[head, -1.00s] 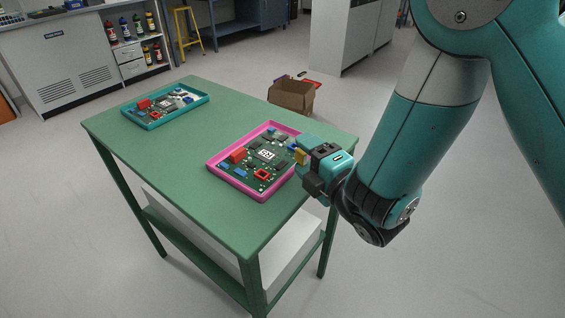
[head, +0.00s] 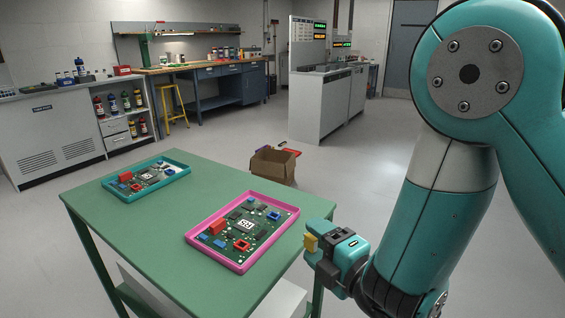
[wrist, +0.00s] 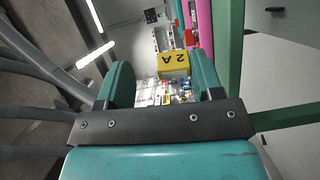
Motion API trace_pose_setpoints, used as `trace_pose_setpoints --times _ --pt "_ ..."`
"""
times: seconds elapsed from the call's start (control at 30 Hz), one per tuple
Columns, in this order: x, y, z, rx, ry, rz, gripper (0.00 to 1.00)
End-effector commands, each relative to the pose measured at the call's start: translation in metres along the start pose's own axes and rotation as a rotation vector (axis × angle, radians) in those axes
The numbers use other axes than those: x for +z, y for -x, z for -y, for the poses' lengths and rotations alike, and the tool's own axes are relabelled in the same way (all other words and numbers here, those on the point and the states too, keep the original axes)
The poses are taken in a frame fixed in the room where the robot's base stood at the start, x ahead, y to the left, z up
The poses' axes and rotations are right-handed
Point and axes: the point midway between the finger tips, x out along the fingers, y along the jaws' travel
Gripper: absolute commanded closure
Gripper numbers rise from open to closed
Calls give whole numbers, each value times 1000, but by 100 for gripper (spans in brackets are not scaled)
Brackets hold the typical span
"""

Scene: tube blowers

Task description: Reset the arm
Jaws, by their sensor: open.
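My gripper (head: 318,246) hangs in the air beside the right edge of the green table, close to a pink tray (head: 190,242) but apart from it. In the wrist view its two teal fingers (wrist: 163,78) stand apart, open. A yellow block (wrist: 173,63) with "2 A" on it shows between them. It also shows at the gripper's tip in the head view (head: 311,243). Whether the fingers touch it cannot be told. My arm is bent, its forearm hanging down at the right.
The green table (head: 130,225) bears the pink tray and a teal tray (head: 108,186), each with a circuit board. A cardboard box (head: 272,167) sits on the floor behind. Cabinets and a workbench (head: 190,70) line the back. Floor beyond the table is mostly clear.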

Motion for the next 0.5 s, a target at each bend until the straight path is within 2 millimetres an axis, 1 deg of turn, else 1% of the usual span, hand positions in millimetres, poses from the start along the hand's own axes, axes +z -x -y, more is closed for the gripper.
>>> trace_pose_setpoints --times 0.03,0.07,0.17,0.2,0.27,0.3,0.37,0.4,0.5 --pt "15 0 -3 -27 -46 50 40" --pt "25 2 -3 -51 -86 88 40" --pt "69 12 -5 -150 -278 260 40" --pt "89 20 -5 -193 -378 345 40" --pt "114 37 -4 -251 -536 475 40" --pt "129 50 -3 -286 -642 562 40" --pt "146 72 -2 -331 -800 690 40" --pt "154 87 -2 -356 -903 772 40" --pt "165 124 -2 -405 -1126 954 40"
